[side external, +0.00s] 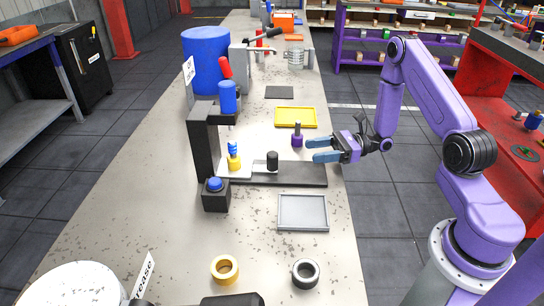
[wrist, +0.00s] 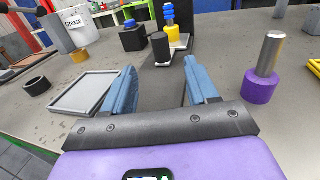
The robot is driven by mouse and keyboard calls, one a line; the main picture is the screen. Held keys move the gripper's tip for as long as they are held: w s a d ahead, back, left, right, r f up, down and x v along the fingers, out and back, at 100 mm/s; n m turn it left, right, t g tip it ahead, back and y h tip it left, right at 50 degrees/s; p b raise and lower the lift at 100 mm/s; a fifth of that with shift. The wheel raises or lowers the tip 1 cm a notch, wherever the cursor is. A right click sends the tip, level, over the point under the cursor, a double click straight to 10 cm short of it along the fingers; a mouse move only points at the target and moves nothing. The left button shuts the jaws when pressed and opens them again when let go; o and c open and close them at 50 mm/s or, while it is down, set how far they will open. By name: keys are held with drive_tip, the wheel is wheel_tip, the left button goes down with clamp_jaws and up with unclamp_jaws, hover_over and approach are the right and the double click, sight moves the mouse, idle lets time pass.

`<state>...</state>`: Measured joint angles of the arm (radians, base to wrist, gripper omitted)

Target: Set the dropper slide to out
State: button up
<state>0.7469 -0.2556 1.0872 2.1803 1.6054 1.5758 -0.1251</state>
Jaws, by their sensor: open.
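The dropper (side external: 198,130) is a dark upright post with a blue cylinder on its arm, standing at the left end of a dark flat rail (side external: 300,175). The slide is a pale plate (side external: 246,175) at the rail's left end, with a black knob (side external: 272,163) to its right. A yellow and blue stacked part (side external: 234,158) stands on the plate below the dropper's arm. My gripper (side external: 318,151) is open and empty, above the rail's right end and apart from the knob. In the wrist view, the knob (wrist: 160,47) is ahead, between the blue fingers (wrist: 163,84).
A purple-based metal pin (side external: 297,137) stands beside my gripper, on the right in the wrist view (wrist: 262,75). A grey tray (side external: 303,212) lies before the rail, a yellow tray (side external: 296,117) behind. A black box with a blue button (side external: 216,198) is beside the dropper.

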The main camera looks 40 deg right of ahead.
sight(272, 154)
drive_tip(key=x, duration=1.3)
drive_tip(key=shift+w+a, duration=0.1)
drive_tip(key=shift+a, duration=0.05)
clamp_jaws()
drive_tip(key=s+d, duration=0.9)
unclamp_jaws()
